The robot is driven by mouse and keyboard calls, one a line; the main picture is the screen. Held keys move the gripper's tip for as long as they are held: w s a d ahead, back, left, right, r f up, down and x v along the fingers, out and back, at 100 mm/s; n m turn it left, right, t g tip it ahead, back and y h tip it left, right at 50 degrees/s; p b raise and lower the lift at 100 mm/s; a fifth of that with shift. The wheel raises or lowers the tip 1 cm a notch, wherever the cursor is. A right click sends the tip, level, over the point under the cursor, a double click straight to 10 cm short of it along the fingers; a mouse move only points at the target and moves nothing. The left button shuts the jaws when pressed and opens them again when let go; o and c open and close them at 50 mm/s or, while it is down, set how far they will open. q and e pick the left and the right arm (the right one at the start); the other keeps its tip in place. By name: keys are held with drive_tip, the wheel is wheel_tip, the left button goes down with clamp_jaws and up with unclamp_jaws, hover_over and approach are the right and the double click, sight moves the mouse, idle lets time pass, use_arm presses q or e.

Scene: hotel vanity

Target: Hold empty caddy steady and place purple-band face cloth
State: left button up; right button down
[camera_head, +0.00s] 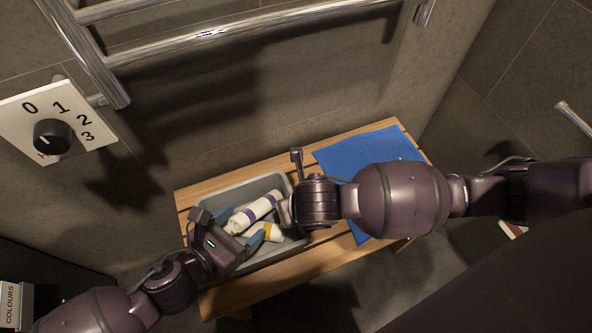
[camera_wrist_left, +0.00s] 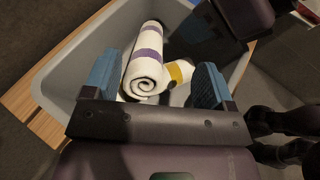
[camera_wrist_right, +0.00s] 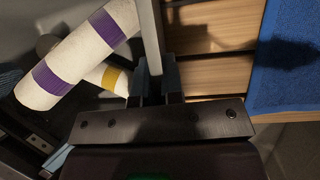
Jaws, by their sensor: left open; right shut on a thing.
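The grey caddy (camera_head: 236,188) stands on the wooden bench. The white rolled face cloth with purple bands (camera_head: 264,206) lies tilted inside it, partly over a white roll with a yellow band (camera_head: 272,233). Both rolls also show in the left wrist view, purple-band (camera_wrist_left: 149,62) and yellow-band (camera_wrist_left: 180,72). My left gripper (camera_head: 228,229) is open, its blue fingers low over the caddy on either side of the purple-band roll's near end. My right gripper (camera_wrist_right: 156,80) is shut on the caddy's right wall (camera_wrist_right: 149,28); its fingertips are mostly hidden in the head view.
A blue towel (camera_head: 365,148) lies on the right part of the slatted bench (camera_head: 240,295). A chrome towel rail (camera_head: 215,40) runs along the wall above, with a dial panel (camera_head: 55,125) at left. A box (camera_head: 15,300) stands at lower left.

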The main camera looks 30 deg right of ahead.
use_arm(q)
drive_tip(key=shift+n+y, duration=0.3)
drive_tip(key=shift+y, duration=0.1)
drive_tip(key=f, duration=0.1)
drive_tip(key=a+f, duration=0.1)
drive_tip(key=s+f, duration=0.1)
drive_tip(key=shift+a+f, duration=0.25)
drive_tip(key=shift+f, duration=0.15)
use_arm(e)
drive_tip(key=shift+s+d+f, duration=0.2)
drive_tip(key=shift+s+f, duration=0.05)
drive_tip(key=shift+f, duration=0.25)
use_arm(q)
drive_tip(key=shift+s+a+r, duration=0.2)
drive_tip(key=shift+a, duration=0.1)
use_arm(e)
drive_tip(key=shift+d+f, duration=0.15)
drive_tip(key=shift+d, duration=0.05)
drive_tip(key=shift+w+a, duration=0.15)
drive_tip(key=shift+w, duration=0.05)
use_arm(q)
drive_tip(key=s+a+r, duration=0.3)
drive_tip(key=a+r, duration=0.4)
drive_tip(key=a, duration=0.1)
drive_tip(key=shift+s+r+h, duration=0.15)
drive_tip(key=shift+s+h, duration=0.1)
drive_tip(key=shift+h, duration=0.15)
use_arm(e)
drive_tip(key=shift+a+r, duration=0.15)
drive_tip(key=shift+r, duration=0.05)
